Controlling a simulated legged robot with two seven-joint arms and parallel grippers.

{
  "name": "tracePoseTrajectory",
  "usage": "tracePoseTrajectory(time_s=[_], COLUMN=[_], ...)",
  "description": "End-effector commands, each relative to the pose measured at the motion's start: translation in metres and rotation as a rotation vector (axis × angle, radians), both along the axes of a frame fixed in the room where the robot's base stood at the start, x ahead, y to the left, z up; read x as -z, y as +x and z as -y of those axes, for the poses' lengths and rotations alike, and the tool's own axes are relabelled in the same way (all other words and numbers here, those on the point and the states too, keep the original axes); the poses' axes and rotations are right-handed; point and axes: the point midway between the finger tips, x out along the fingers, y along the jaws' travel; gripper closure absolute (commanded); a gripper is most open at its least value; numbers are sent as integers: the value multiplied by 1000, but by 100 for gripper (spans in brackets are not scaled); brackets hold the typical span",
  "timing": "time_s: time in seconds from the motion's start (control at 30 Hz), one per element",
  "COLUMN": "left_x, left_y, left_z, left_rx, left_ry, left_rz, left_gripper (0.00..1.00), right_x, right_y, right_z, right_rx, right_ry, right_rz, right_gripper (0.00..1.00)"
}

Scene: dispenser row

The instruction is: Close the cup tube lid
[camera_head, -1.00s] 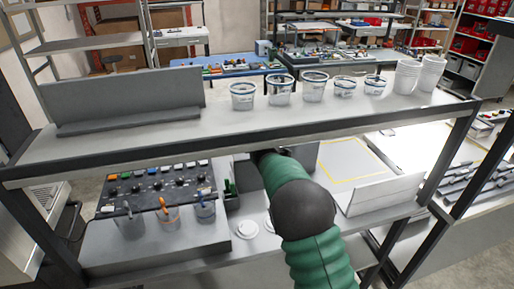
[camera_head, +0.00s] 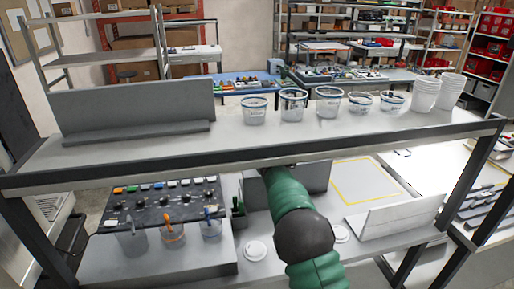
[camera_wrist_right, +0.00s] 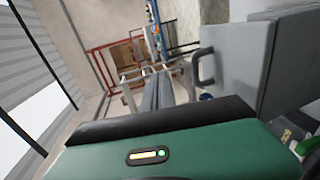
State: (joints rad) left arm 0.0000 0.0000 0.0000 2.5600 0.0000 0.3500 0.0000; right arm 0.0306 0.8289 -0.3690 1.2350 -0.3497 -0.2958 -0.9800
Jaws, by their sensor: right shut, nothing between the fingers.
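My right arm comes in from the bottom of the head view and reaches under the upper shelf, where its gripper is hidden. In the right wrist view my right gripper (camera_wrist_right: 165,86) shows as two dark parallel fingers, shut and empty. A grey box (camera_wrist_right: 238,58) with a curved handle (camera_wrist_right: 203,67) stands to the right of the fingers, apart from them in the picture. I cannot tell whether this box is the cup tube or which part is its lid. My left gripper is in neither view.
Several clear cups (camera_head: 291,106) and stacked white cups (camera_head: 425,94) stand on the upper shelf (camera_head: 200,150). Below are a dark button panel (camera_head: 160,203), hanging clear cups (camera_head: 172,233), a round white disc (camera_head: 256,251) and an angled white panel (camera_head: 402,216). The shelf edge lies over my arm.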

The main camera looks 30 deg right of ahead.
Motion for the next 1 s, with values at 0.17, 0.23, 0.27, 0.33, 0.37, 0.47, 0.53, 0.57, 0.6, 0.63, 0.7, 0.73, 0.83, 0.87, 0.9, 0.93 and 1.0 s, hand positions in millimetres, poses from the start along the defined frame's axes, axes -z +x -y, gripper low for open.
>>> tracePoseTrajectory(time_s=[0.17, 0.23, 0.27, 0.33, 0.37, 0.47, 0.53, 0.57, 0.6, 0.63, 0.7, 0.73, 0.83, 0.87, 0.9, 0.93, 1.0], left_x=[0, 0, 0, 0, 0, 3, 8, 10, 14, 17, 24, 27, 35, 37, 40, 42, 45], left_y=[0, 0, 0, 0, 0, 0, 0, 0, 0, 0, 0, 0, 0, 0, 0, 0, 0], left_z=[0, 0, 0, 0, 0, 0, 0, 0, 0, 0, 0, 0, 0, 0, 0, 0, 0], left_rx=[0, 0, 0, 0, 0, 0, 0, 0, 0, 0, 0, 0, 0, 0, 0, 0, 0], left_ry=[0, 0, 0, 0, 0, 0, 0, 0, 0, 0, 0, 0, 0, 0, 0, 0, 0], left_rz=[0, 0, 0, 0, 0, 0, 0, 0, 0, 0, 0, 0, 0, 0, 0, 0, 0], left_gripper=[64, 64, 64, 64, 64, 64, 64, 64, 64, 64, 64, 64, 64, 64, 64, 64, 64], right_x=[0, 0, 0, 0, 0, 0, -1, -3, -3, -4, -8, -10, -16, -18, -19, -22, -25], right_y=[0, 0, 0, 0, 0, -5, -14, -19, -27, -35, -54, -62, -91, -99, -110, -118, -133], right_z=[0, 0, 0, 0, 0, -2, -5, -6, -8, -9, -14, -16, -23, -25, -27, -29, -33], right_rx=[0, 0, 0, 0, 0, -1, -2, -1, -1, 0, -1, -1, -2, -3, -2, -2, -2], right_ry=[0, 0, 0, 0, 0, -1, 0, 0, 2, 3, 4, 4, 4, 5, 4, 5, 5], right_rz=[0, 0, 0, 0, 0, 0, 1, 2, 1, 2, 3, 3, 4, 4, 3, 4, 3], right_gripper=[100, 100, 100, 100, 100, 100, 100, 100, 100, 100, 100, 100, 100, 100, 100, 100, 100])
